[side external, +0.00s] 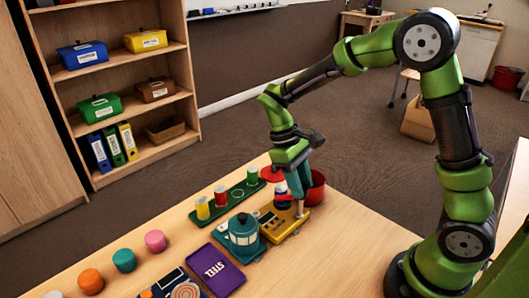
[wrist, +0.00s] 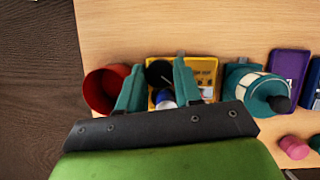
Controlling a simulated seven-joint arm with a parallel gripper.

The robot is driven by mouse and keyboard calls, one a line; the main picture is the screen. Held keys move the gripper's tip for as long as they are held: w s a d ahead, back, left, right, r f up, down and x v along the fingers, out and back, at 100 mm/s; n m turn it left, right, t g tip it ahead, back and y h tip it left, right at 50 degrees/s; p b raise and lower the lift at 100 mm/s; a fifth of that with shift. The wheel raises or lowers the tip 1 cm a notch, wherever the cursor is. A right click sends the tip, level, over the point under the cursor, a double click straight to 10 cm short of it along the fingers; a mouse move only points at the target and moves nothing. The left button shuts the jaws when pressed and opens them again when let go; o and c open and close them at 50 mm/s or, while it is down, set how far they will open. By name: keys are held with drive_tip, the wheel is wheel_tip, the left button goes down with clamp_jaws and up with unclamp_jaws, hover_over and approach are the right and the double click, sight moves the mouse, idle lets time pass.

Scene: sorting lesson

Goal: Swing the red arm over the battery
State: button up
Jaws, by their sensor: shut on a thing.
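A yellow board (side external: 282,230) lies on the table under my gripper; it also shows in the wrist view (wrist: 204,72). My gripper (side external: 290,203) points down at it, its two teal fingers on either side of a small piece. In the wrist view my gripper (wrist: 157,78) has a round black-topped piece (wrist: 158,72) between its fingers, and a blue and white piece (wrist: 165,97) lies close to it. In the side view, blue, white and red parts (side external: 281,188) show beside the fingers. I cannot tell which part is the red arm or the battery.
A red bucket (side external: 317,188) stands just behind the board. A teal drum (side external: 243,233) stands close in front. A green rack with several coloured cups (side external: 221,196) runs along the far side. A purple tray (side external: 214,268) lies nearer. The right side of the table is clear.

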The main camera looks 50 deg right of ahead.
drive_tip(key=m+y, duration=0.1)
drive_tip(key=m, duration=0.2)
drive_tip(key=m+y, duration=0.1)
drive_tip(key=m, duration=0.1)
drive_tip(key=shift+d+m, duration=0.15)
drive_tip(key=shift+m, duration=0.25)
drive_tip(key=m, duration=0.2)
drive_tip(key=m+t+y, duration=0.1)
drive_tip(key=m, duration=0.1)
drive_tip(key=shift+d+m+y, duration=0.1)
drive_tip(key=shift+m+y, duration=0.2)
drive_tip(key=shift+m, duration=0.1)
drive_tip(key=o, duration=1)
drive_tip(key=shift+s, duration=0.1)
drive_tip(key=v, duration=1.7)
drive_tip(key=shift+s+d, duration=0.2)
